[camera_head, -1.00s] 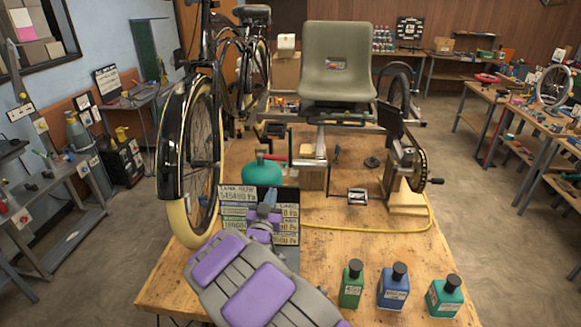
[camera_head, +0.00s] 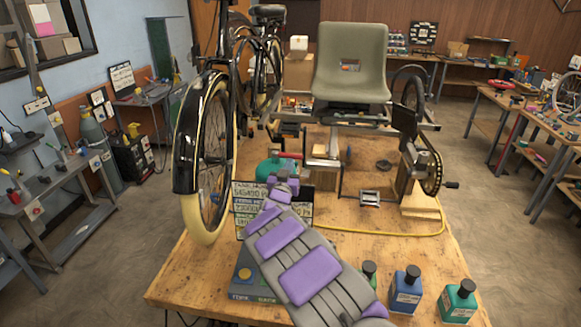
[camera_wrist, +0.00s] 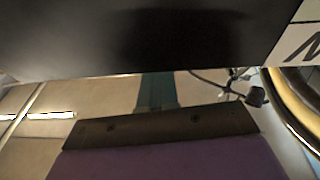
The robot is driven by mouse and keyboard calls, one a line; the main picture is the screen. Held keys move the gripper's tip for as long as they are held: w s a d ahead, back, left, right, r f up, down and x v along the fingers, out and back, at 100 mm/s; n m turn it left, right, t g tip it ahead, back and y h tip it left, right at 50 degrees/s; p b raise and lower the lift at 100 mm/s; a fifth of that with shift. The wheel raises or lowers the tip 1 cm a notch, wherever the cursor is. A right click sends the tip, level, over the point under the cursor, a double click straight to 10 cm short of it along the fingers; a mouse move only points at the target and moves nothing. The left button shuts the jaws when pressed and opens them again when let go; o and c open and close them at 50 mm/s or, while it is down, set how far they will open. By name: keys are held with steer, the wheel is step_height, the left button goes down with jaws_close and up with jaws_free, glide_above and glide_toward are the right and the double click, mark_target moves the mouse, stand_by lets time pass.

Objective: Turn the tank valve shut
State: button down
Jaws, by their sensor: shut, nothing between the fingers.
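The teal rounded tank (camera_head: 268,168) stands on the wooden workbench behind a readout panel (camera_head: 243,196). A red bar (camera_head: 287,155) shows at its top right; I cannot tell whether it is the valve handle. My grey and purple arm reaches up from the front. My gripper (camera_head: 284,176) is small at its far end, in front of the tank's right side in the picture. It is shut and holds nothing. Whether it touches the tank or valve cannot be told. In the wrist view a dark surface fills the top, and the valve cannot be made out.
A black bicycle wheel (camera_head: 207,160) stands close left of the panel. A grey seat (camera_head: 350,62) on a trike frame is behind. Bottles, one blue (camera_head: 403,290) and one teal (camera_head: 458,301), stand at the front right. A yellow hose (camera_head: 385,232) crosses the bench (camera_head: 340,250).

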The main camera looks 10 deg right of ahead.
steer(key=shift+w+r, duration=0.15)
steer(key=shift+w, duration=0.05)
steer(key=shift+w+d+r+p, duration=0.1)
steer(key=shift+w+d+p, duration=0.6)
steer(key=shift+d+p, duration=0.1)
steer(key=shift+d, duration=0.15)
